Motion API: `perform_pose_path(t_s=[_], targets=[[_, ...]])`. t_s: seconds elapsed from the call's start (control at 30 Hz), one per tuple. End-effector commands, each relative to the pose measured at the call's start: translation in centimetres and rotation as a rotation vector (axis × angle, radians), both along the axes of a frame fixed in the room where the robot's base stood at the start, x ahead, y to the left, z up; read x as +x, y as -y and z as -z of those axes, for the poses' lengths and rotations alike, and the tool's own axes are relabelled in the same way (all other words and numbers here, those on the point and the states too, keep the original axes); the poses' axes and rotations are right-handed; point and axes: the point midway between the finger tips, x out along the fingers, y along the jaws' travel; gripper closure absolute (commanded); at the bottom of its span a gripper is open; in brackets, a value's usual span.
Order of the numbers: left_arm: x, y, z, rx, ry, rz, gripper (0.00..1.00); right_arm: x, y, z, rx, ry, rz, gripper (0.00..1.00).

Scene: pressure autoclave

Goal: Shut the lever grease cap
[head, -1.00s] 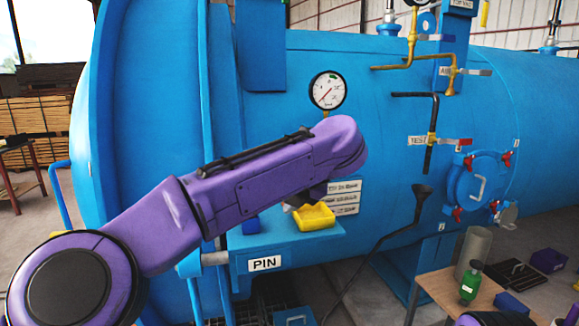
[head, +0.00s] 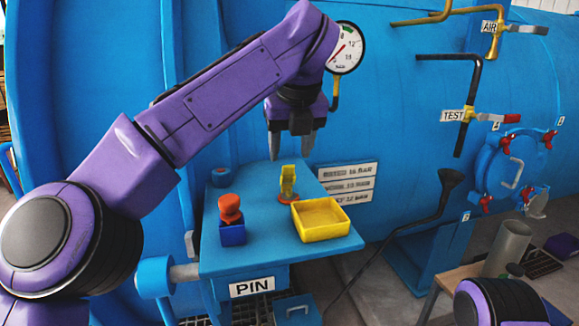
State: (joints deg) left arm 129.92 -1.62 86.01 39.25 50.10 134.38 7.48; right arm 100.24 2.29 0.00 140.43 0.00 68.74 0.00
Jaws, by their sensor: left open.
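A small yellow upright piece (head: 288,180) with an orange base stands on the blue shelf (head: 270,262); it looks like the lever grease cap, with its yellow part raised. My left gripper (head: 291,150) hangs above and behind it, fingers pointing down, open and empty. The fingers look apart from the yellow piece. My right gripper is out of view; only part of my right arm shows at the bottom right.
A yellow tray (head: 341,229) sits right of the cap, near the shelf's front edge. A blue holder (head: 232,234) with an orange-red knobbed piece (head: 230,207) stands left. The pressure gauge (head: 345,48) is close to my left wrist. A black lever (head: 405,229) slants at right.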

Motion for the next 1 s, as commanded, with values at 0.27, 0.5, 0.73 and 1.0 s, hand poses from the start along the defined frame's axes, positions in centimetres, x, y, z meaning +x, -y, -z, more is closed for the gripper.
perform_pose_path(t_s=[0.27,0.5,0.73,1.0], targets=[[1.3,-0.3,3.3,0.000,0.000,0.003,0.47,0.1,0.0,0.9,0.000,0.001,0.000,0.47],[1.4,-0.2,3.3,0.001,0.001,0.003,0.47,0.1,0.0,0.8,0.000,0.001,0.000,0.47],[1.4,-0.2,3.3,0.001,0.001,0.003,1.00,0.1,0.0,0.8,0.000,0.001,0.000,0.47],[1.1,-0.2,3.9,0.011,0.033,0.003,1.00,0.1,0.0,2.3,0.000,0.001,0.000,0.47]])
